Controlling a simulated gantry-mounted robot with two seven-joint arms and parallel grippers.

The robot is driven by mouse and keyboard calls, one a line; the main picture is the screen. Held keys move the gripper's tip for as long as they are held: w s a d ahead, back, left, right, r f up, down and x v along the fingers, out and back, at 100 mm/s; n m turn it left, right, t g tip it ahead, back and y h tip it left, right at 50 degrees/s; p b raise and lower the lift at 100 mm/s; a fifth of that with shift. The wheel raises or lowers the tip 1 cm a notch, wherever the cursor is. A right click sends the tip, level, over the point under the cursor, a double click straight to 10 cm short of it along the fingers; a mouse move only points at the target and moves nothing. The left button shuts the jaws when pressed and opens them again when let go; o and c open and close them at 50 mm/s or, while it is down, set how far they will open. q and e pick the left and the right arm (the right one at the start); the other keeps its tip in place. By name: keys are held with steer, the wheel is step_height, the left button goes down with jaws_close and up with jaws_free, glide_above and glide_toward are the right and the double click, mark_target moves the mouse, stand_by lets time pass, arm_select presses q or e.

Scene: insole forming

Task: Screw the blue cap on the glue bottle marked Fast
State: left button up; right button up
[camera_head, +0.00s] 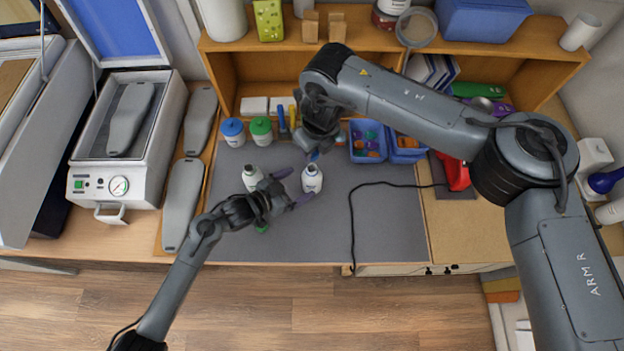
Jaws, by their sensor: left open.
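A white bottle (312,180) stands upright on the grey mat (385,225). My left gripper (296,187) is open, its purple fingertips spread at the bottle's left side. A second white bottle (252,177) stands to the left, just behind the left gripper. I cannot read either label, so I cannot tell which is marked Fast. My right gripper (317,150) points down just behind the first bottle. A small blue piece, likely the blue cap (314,155), shows at its tip. The fingers are too hidden to judge. A green piece, possibly a cap (262,229), lies partly hidden below the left gripper.
Blue-lidded (233,132) and green-lidded (261,131) jars stand at the mat's back left. Blue bins (368,141) stand at the back. A black cable (352,215) crosses the mat toward a red tool (456,172).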

mark_target(304, 181)
arm_select(q)
steer(key=shift+x, duration=3.1)
steer(key=shift+c, duration=0.3)
steer(key=c, duration=1.4)
steer(key=shift+c, duration=0.3)
arm_select(e)
steer(key=shift+f, duration=2.45)
